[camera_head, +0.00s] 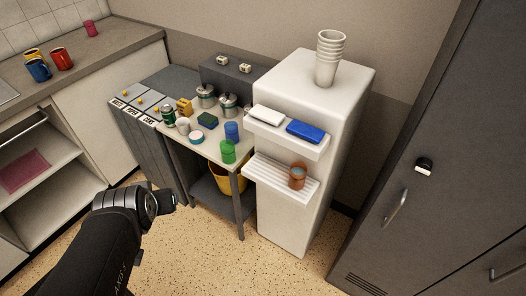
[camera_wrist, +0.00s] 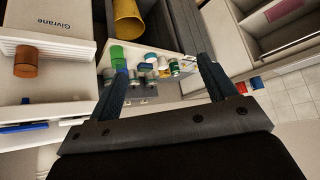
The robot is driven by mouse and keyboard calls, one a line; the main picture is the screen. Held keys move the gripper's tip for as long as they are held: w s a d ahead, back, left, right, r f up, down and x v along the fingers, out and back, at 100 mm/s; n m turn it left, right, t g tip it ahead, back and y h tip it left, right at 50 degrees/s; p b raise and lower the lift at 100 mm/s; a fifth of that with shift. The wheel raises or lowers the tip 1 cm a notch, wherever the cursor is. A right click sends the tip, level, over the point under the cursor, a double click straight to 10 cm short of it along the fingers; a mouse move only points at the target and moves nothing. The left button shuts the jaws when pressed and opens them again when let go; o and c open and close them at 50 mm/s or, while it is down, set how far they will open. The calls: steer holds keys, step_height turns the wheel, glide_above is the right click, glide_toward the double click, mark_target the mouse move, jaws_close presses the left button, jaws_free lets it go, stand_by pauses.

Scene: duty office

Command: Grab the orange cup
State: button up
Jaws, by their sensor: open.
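The orange cup (camera_head: 297,176), brownish-orange and see-through, stands upright on the ribbed lower shelf (camera_head: 272,181) of a white dispenser (camera_head: 325,130). In the wrist view, which is turned upside down, the orange cup (camera_wrist: 27,61) is at the far left, outside the span of the fingers. My gripper (camera_head: 172,198) is left of the dispenser and apart from the cup, in front of the small table. The wrist view shows my gripper (camera_wrist: 162,75) open, its two dark fingers spread with nothing held between them.
A blue box (camera_head: 305,131) and a white box (camera_head: 267,115) lie on the upper shelf above the cup. Stacked white cups (camera_head: 329,58) top the dispenser. The small table (camera_head: 216,148) holds a green cup (camera_head: 228,151), a blue cup (camera_head: 232,131) and tins. A yellow bucket (camera_head: 217,176) sits underneath.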

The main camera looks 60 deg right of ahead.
steer(key=d+f+m+h, duration=0.3)
steer(key=d+f, duration=0.1)
steer(key=d, duration=0.6)
steer(key=m+g+h, duration=0.6)
steer(key=m+h, duration=0.1)
glide_toward(302, 166)
steer(key=x, duration=0.4)
steer(key=shift+s+a+f, duration=0.1)
steer(key=shift+s+f, duration=0.2)
steer(key=shift+w+x, duration=0.15)
steer(key=shift+x, duration=1.2)
steer(key=shift+w+x, duration=0.15)
steer(key=shift+x, duration=1.15)
steer(key=shift+r, duration=0.1)
steer(key=c, duration=1.3)
steer(key=shift+o, duration=0.2)
steer(key=shift+r, duration=0.1)
